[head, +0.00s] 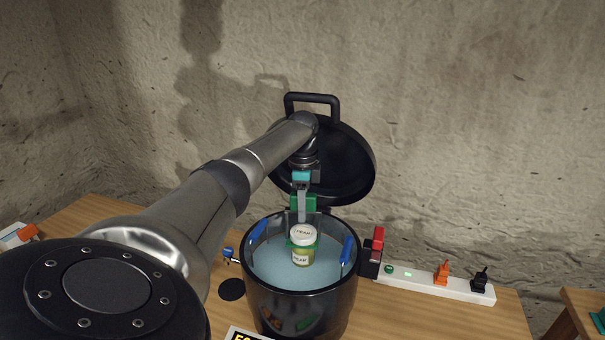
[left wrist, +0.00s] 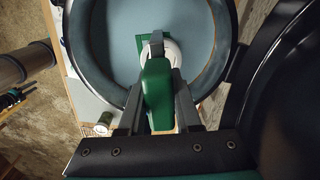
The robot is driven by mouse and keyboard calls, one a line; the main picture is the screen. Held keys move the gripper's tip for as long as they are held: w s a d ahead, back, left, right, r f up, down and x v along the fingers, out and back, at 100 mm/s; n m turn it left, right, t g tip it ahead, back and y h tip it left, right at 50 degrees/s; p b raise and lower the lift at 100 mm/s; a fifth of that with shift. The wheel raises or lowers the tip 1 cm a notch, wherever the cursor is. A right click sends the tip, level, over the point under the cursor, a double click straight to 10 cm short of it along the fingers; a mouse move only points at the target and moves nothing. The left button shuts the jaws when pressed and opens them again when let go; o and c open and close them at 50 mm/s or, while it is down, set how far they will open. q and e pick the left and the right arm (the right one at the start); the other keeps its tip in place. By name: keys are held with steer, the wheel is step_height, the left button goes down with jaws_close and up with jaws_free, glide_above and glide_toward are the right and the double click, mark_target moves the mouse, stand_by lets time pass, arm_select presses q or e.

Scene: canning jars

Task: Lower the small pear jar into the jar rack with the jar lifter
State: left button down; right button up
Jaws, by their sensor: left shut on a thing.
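The small pear jar (head: 302,257), with a white lid marked PEAR, is upright inside the black pot (head: 300,305), over or partly in pale blue water. I cannot tell whether it touches the bottom. The jar lifter's green handle (head: 310,203) is above the jar, and its lower part is around the jar's neck. My left gripper (head: 302,192) is shut on this handle, which also shows in the left wrist view (left wrist: 158,95). The jar rack shows as blue-gripped handles (head: 346,250) at the pot's sides; its base is hidden. My right gripper is not in view.
The pot's open black lid (head: 345,165) stands behind it, close to my left arm. A white power strip (head: 430,281) with orange and black plugs lies to the right. A black disc (head: 232,289) lies left of the pot. Another jar (left wrist: 104,122) shows in the left wrist view.

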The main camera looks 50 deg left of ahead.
mark_target(303, 233)
arm_select(q)
steer(key=shift+f+b, duration=0.7)
steer(key=shift+f, duration=1.7)
stand_by(0.4)
steer(key=shift+f+b, duration=0.3)
steer(key=shift+f, duration=0.5)
stand_by(0.5)
steer(key=shift+s+d+f, duration=0.1)
steer(key=shift+f, duration=0.2)
stand_by(1.4)
steer(key=shift+s+d+p, duration=0.4)
steer(key=shift+p, duration=1.45)
stand_by(0.4)
